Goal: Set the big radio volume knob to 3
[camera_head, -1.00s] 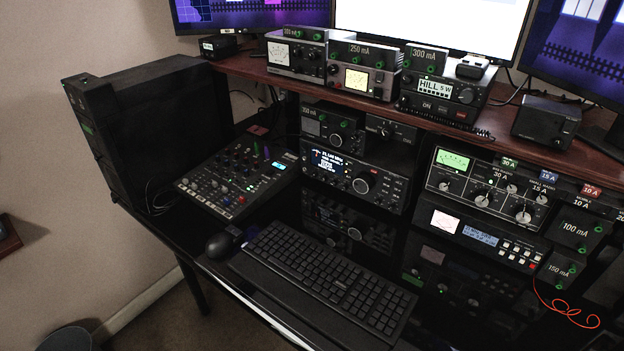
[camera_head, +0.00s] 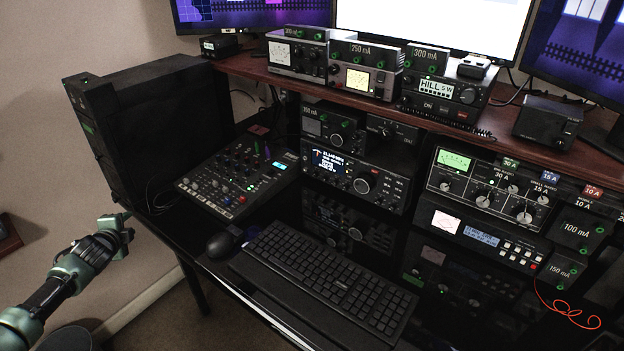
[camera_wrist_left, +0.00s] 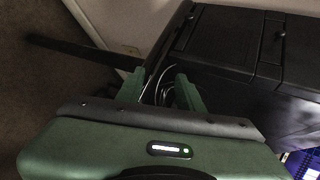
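A radio with a lit blue and white display (camera_head: 330,160) stands on the lower shelf, near the middle of the head view. A large round knob (camera_head: 362,186) sits right of its display, with smaller knobs around it. Their markings are too small to read, and I cannot tell which is the volume knob. My left gripper (camera_head: 124,229) is at the left, in front of the desk and well away from the radio. In the left wrist view its fingers (camera_wrist_left: 160,76) are apart with nothing between them. My right gripper is out of view.
A mixer (camera_head: 238,178) lies left of the radio. A keyboard (camera_head: 330,275) and mouse (camera_head: 220,245) lie in front. A large black case (camera_head: 165,120) stands at the desk's left end. The shelf (camera_head: 235,66) overhangs the radio. More equipment (camera_head: 485,195) stands to the right.

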